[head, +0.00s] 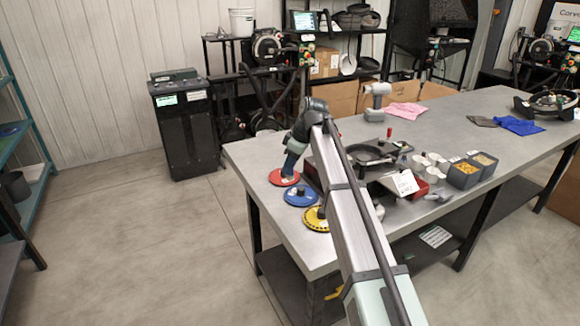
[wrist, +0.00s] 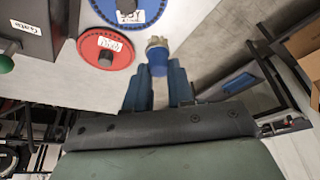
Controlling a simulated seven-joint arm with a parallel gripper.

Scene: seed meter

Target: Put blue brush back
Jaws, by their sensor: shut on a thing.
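The blue brush (wrist: 158,58) shows in the wrist view, its blue body between my fingers and its pale bristle end pointing away from my palm. My gripper (wrist: 158,88) is shut on it. In the head view my gripper (head: 290,163) is low at the table's near left corner, by the red disc (head: 282,178). There the brush is too small to tell apart from the fingers. In the wrist view the bristle end appears beside the red disc (wrist: 106,52); I cannot tell whether it touches the table. I see no clear holder for the brush.
A blue disc (head: 301,196) and a yellow disc (head: 317,219) lie along the table's left edge. A dark box labelled "Gate" (wrist: 32,22) stands beside the discs. Grey bins (head: 464,176) and a blue cloth (head: 519,125) are further right. The table (head: 255,155) is bare left of the red disc.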

